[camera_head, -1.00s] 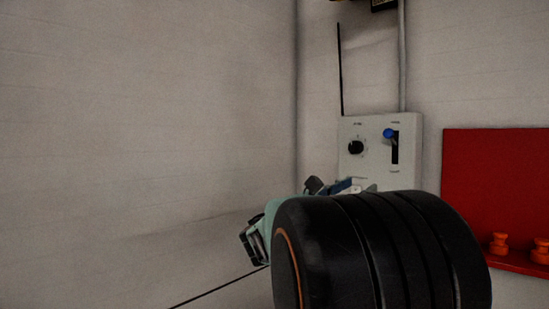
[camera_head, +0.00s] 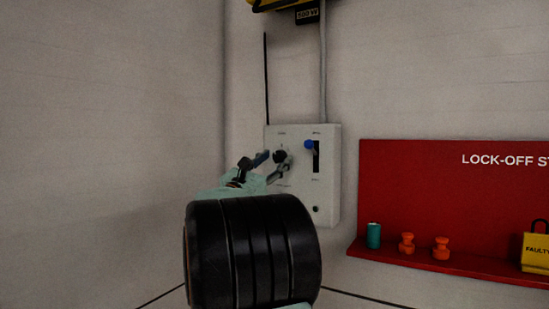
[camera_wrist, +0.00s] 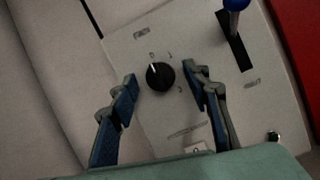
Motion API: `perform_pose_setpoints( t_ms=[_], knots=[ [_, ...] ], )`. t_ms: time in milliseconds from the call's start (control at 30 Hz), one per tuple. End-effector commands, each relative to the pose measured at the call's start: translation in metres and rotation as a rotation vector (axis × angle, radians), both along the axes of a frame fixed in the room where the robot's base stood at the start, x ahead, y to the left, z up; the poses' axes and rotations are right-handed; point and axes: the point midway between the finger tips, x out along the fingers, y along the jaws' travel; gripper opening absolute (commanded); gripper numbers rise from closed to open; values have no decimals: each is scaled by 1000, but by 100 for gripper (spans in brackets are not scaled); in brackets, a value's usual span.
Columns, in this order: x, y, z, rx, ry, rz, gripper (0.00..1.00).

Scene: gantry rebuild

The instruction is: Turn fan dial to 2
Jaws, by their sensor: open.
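The fan dial is a round black knob with a light pointer mark on a pale control panel (camera_head: 328,203). In the wrist view the dial (camera_wrist: 160,76) sits between and slightly beyond the two blue-padded fingertips of my gripper (camera_wrist: 162,84). The fingers are apart, with a gap on each side of the knob. The pointer is toward the upper left; the small marks around it are too blurred to read. In the head view my gripper (camera_head: 268,166) is at the panel's left side and partly covers the dial (camera_head: 280,156).
A blue-knobbed lever (camera_head: 309,145) in a black slot is close to the right of the dial. A red lock-off board (camera_head: 420,190) with a shelf of small items, including a yellow padlock (camera_head: 536,250), is farther right. A wall corner is to the left.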

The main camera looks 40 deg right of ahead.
Motion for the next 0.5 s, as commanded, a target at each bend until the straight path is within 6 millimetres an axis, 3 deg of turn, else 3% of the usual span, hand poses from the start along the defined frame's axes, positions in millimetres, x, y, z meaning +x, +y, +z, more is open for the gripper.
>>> perform_pose_setpoints(
  t_ms=[333, 500],
  knots=[
    [1, -4, 1, 1, 1, 1, 44],
    [1, -4, 1, 1, 0, 0, 25]
  ],
)
